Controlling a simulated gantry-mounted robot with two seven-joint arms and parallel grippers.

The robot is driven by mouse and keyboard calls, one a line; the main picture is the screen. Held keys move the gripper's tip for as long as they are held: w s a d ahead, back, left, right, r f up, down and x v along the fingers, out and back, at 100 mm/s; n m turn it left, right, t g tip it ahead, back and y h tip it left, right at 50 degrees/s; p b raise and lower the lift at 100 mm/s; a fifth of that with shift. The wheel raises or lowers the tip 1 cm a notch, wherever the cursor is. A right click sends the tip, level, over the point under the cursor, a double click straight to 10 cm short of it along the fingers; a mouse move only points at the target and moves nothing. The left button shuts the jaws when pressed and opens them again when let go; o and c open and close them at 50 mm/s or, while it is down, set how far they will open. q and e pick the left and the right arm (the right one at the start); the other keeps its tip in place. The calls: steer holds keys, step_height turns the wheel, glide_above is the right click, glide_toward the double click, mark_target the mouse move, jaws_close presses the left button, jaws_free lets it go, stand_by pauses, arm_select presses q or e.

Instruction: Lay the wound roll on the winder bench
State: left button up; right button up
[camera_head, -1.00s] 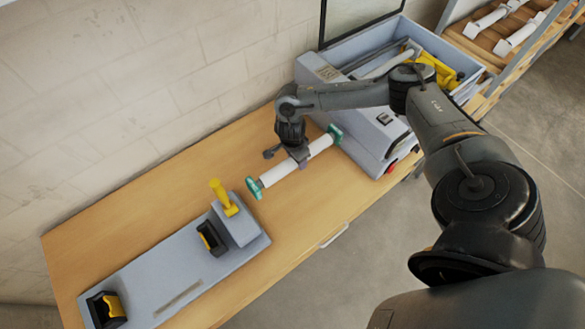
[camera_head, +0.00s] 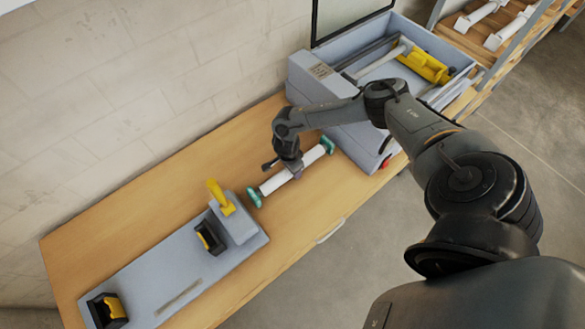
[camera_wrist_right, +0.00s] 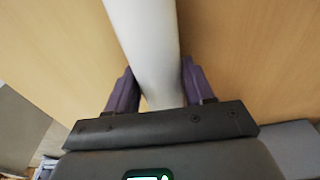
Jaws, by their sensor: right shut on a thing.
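The wound roll (camera_head: 309,158) is white with teal end flanges. It lies slantwise over the bare wooden bench (camera_head: 165,200), between the grey stand and the laminator. My right gripper (camera_head: 291,171) reaches down from above and is shut around its middle. In the right wrist view, the white roll (camera_wrist_right: 145,45) runs between the two purple fingers (camera_wrist_right: 155,88), with wood behind it. The roll is at or just above the bench top; I cannot tell if it touches. My left gripper is not in view.
A grey base (camera_head: 150,275) with black-and-yellow cradles and an upright yellow handle (camera_head: 220,198) is close to the roll's left end. The grey laminator (camera_head: 315,75), with a yellow part (camera_head: 425,67) inside, stands beyond its right end. A rack (camera_head: 530,35) is at top right.

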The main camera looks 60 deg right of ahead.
steer(key=o, duration=1.4)
steer(key=shift+w+a+r, duration=0.1)
steer(key=shift+r, duration=0.4)
steer(key=r, duration=0.7)
steer(key=a+r, duration=0.1)
steer(key=r, duration=0.3)
steer(key=shift+w+a+b, duration=0.1)
steer(key=shift+w+b, duration=0.1)
steer(key=shift+b, duration=0.2)
